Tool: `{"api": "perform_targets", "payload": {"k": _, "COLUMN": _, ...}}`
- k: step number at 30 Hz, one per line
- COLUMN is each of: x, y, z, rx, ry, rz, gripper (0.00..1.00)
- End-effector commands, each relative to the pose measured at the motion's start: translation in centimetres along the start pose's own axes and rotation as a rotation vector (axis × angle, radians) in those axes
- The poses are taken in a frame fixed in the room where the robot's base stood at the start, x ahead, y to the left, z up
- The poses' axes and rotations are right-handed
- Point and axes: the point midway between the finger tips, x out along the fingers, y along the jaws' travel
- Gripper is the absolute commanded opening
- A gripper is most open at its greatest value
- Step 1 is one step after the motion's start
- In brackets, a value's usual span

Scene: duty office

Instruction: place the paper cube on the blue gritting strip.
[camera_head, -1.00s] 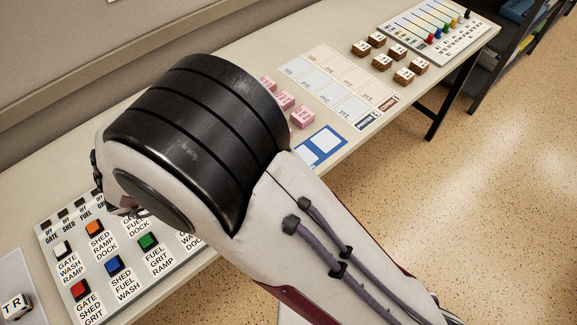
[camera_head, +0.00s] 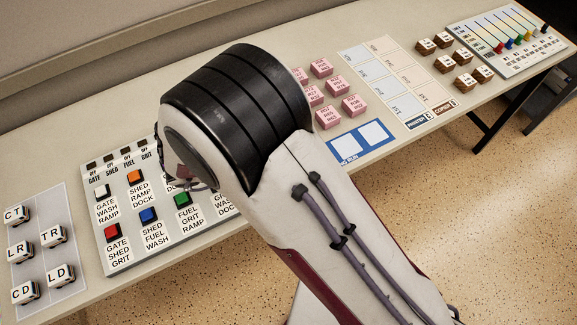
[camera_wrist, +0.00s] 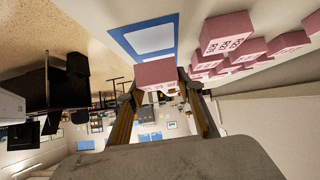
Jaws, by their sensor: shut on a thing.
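My gripper (camera_wrist: 162,92) is shut on a pink paper cube (camera_wrist: 157,73) with dark print, held between its fingertips in the wrist view. The blue gritting strip (camera_wrist: 120,37) with white squares lies just beyond the held cube in that view. Whether the cube touches anything below it is unclear. In the head view, the blue strip (camera_head: 341,155) lies near the table's front edge, right of my arm, with two empty white squares showing. Its left part is hidden by my arm. My gripper and the held cube are also hidden there.
Several other pink cubes (camera_head: 321,67) stand behind the strip. A pale printed sheet (camera_head: 375,76), brown blocks (camera_head: 463,81) and a slider panel (camera_head: 507,39) lie to the right. A button panel (camera_head: 127,262) and a tray of lettered dice (camera_head: 66,200) are at left.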

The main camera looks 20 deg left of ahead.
Motion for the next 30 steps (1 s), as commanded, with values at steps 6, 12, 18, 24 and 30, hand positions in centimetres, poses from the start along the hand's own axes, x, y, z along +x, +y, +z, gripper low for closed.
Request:
{"api": "perform_targets", "payload": {"k": 6, "x": 0.4, "y": 0.0, "z": 0.4, "rx": -0.002, "ry": 0.001, "rz": 0.001, "gripper": 0.1}}
{"api": "perform_targets", "payload": {"k": 12, "x": 1.5, "y": 0.0, "z": 1.9, "rx": -0.003, "ry": 0.002, "rz": 0.001, "gripper": 0.1}}
{"api": "perform_targets", "payload": {"k": 18, "x": 2.2, "y": 0.0, "z": 2.9, "rx": -0.001, "ry": 0.001, "rz": 0.001, "gripper": 0.1}}
{"api": "perform_targets", "payload": {"k": 24, "x": 2.3, "y": 0.0, "z": 3.0, "rx": 0.0, "ry": 0.0, "rz": 0.0, "gripper": 0.1}}
{"api": "perform_targets", "payload": {"k": 30, "x": 2.4, "y": 0.0, "z": 3.1, "rx": 0.0, "ry": 0.0, "rz": 0.0, "gripper": 0.1}}
